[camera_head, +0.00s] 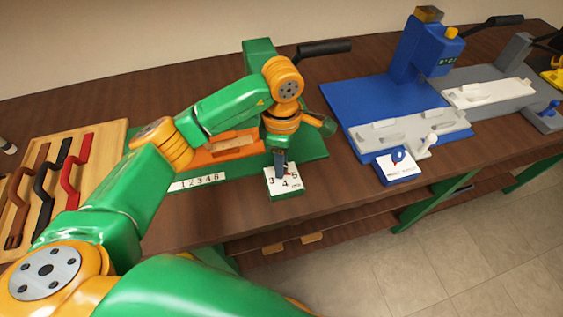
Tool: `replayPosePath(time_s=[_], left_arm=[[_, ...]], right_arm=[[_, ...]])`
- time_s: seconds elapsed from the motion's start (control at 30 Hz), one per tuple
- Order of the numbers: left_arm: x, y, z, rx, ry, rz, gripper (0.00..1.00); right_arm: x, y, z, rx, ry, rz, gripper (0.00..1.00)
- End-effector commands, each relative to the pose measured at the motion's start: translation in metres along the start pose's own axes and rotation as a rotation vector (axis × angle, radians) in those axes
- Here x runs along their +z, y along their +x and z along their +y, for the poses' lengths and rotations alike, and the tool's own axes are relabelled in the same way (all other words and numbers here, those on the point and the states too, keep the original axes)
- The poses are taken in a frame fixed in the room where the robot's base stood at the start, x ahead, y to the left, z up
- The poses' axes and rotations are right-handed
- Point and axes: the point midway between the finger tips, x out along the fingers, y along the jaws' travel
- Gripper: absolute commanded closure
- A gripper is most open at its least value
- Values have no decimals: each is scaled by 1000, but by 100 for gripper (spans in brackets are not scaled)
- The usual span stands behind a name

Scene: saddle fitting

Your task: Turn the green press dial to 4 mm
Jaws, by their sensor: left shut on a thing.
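The green press (259,53) stands on the workbench with a black lever at its top, partly hidden behind my left arm. Its dial plate (284,187), white with the numbers 3, 4 and 5 visible, sits at the front edge of the green base. My left gripper (281,165) points down over this plate and is shut on the dial's knob, which is mostly hidden by the fingers. A small red mark shows near the 4 and 5, but I cannot tell exactly where the dial points. My right gripper is not in view.
A white number strip (197,182) lies left of the dial. A wooden tray (84,150) with brown, black and red handles is at the left. A blue press (418,45) with its own dial (397,167) stands right, beside a grey fixture (515,50).

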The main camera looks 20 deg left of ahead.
Motion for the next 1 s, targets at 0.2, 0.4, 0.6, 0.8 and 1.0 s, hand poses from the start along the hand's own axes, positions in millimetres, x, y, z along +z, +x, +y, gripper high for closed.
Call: replayPosePath(time_s=[0.2, 0.4, 0.6, 0.8, 1.0], left_arm=[[0, 6, 1, 4, 183, 6, 100], [0, 5, 1, 3, 374, 11, 100], [1, 4, 0, 2, 556, 16, 100], [1, 2, 0, 1, 711, 20, 100], [1, 2, 0, 0, 825, 24, 100]], right_arm=[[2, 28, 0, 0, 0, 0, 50], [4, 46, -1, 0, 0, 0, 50], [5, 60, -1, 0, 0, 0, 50], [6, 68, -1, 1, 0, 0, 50], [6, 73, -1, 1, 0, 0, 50]])
